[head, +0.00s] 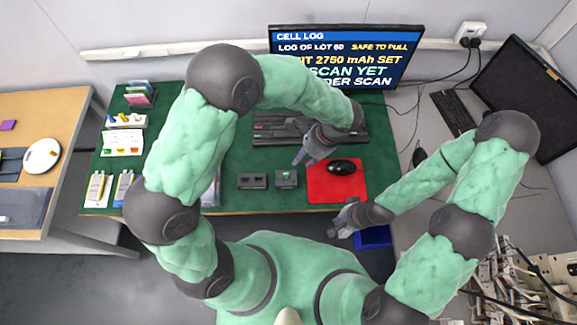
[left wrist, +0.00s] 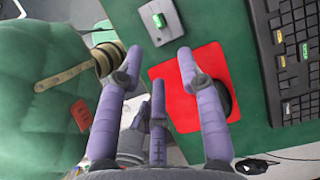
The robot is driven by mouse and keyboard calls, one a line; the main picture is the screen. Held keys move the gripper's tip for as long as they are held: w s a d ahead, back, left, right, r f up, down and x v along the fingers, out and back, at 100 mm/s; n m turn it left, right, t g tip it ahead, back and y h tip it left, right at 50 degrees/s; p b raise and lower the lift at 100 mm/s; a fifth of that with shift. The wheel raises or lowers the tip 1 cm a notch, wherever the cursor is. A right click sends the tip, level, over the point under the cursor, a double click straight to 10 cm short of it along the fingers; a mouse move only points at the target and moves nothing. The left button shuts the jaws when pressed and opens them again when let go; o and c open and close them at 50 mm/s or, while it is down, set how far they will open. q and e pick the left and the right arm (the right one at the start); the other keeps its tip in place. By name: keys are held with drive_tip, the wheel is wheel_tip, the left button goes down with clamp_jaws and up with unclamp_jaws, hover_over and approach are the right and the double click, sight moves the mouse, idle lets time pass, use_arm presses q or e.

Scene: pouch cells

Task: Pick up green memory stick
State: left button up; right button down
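A small green piece, which looks like the green memory stick (head: 286,175), sits on a small dark grey block (head: 286,182) near the mat's front edge. In the left wrist view the green piece (left wrist: 158,20) shows on top of the lighter-looking block (left wrist: 172,27). My left gripper (head: 303,161) hangs above and just behind the block, apart from it. Its fingers (left wrist: 160,60) are spread with nothing between them. My right gripper (head: 336,229) is in front of the table, low and right of the block; its fingers are too small to judge.
A second grey block (head: 252,181) stands left of the first. A red pad (head: 322,192) with a black mouse (head: 341,166) lies right. A keyboard (head: 275,130) is behind, below the monitor (head: 345,55). A blue bin (head: 374,237) is near my right gripper.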

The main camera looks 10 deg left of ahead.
use_arm(q)
approach(287, 173)
wheel_tip(287, 173, down, 2)
drive_tip(key=shift+s+a+f+b, duration=0.3)
drive_tip(key=shift+a+f+b, duration=0.2)
drive_tip(key=shift+a+f, duration=0.25)
drive_tip(key=x, duration=0.4)
drive_tip(key=shift+w+f+b, duration=0.1)
drive_tip(key=shift+b, duration=0.25)
drive_tip(key=c, duration=0.7)
